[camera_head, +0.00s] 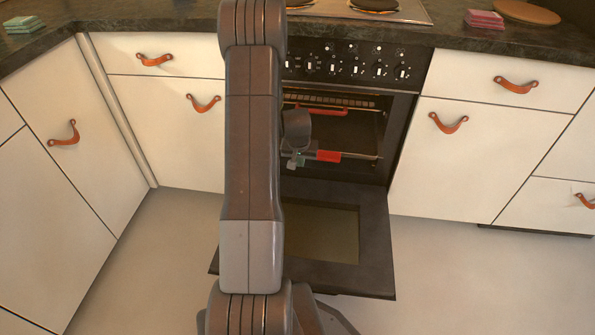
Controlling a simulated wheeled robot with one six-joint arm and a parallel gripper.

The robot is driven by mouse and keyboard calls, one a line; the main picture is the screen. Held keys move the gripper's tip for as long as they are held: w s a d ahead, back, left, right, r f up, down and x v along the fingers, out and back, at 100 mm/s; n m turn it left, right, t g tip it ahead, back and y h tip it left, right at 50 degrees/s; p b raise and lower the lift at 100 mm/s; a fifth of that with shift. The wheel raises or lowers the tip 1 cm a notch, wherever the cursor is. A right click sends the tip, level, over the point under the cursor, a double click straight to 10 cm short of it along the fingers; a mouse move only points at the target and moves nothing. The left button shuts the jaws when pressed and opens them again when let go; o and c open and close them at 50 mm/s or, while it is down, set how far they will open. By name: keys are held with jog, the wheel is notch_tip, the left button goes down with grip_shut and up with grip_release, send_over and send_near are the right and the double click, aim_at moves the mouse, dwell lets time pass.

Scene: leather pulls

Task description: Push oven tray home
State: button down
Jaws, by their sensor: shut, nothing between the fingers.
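The oven (415,105) stands in the middle of the counter run, with its dark door (370,245) folded down flat. Inside the cavity, a thin tray or rack edge runs across at mid height, with a red grip (328,156) on its front. I take this as the oven tray; its left part is hidden behind my arm. My gripper (296,160) is at the oven mouth, just left of the red grip. It is shut and empty. I cannot tell whether it touches the tray.
Higher in the cavity is a second red-orange bar (318,109) below a pale grille. White drawers with leather pulls (448,123) flank the oven on both sides. The dark worktop (470,37) runs above. Open floor (450,270) lies right of the door.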

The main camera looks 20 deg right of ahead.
jog(key=w+d, duration=0.1)
jog(key=w, duration=0.2)
jog(key=w+d, duration=0.2)
jog(key=w, duration=0.2)
jog(key=w+d, duration=0.2)
jog(key=w, duration=0.2)
jog(key=shift+w+d+p, duration=0.15)
jog(key=shift+d+p, duration=0.05)
jog(key=shift+p, duration=0.2)
jog(key=shift+f, duration=0.1)
